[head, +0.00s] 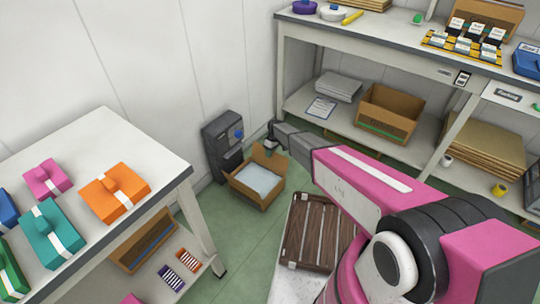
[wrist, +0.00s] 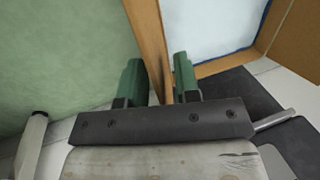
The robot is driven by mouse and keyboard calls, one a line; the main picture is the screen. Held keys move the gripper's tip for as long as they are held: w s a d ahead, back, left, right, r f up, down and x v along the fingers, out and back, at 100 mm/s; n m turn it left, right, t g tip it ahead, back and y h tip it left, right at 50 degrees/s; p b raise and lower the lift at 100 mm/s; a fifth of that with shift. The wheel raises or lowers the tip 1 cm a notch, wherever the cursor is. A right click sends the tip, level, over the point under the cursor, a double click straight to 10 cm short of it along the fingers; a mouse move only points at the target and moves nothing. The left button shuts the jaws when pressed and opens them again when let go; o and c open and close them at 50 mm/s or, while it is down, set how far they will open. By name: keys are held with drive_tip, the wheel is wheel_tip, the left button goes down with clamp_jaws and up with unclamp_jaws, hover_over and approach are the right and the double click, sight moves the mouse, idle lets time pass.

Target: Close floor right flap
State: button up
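The floor box (head: 257,202) is a brown cardboard box standing open on the green floor. Pale contents (head: 255,178) show inside it. A flap (head: 269,157) stands up at its back right, below my gripper (head: 271,146). In the wrist view, my gripper (wrist: 159,80) has two green fingers set apart. A thin cardboard panel (wrist: 148,35) runs between them, with green floor on its left and the pale box inside on its right. I cannot tell whether either finger touches the panel. The panel's lower part is hidden by the gripper.
A dark grey machine (head: 224,145) stands against the wall behind the box. A white table (head: 110,135) with coloured packages is at the left. A shelved bench (head: 390,55) is at the back right. A brown slatted pallet (head: 315,232) lies in front of the box.

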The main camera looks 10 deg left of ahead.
drive_tip(key=shift+s+f, duration=0.15)
drive_tip(key=shift+f, duration=0.4)
clamp_jaws()
drive_tip(key=shift+s, duration=0.15)
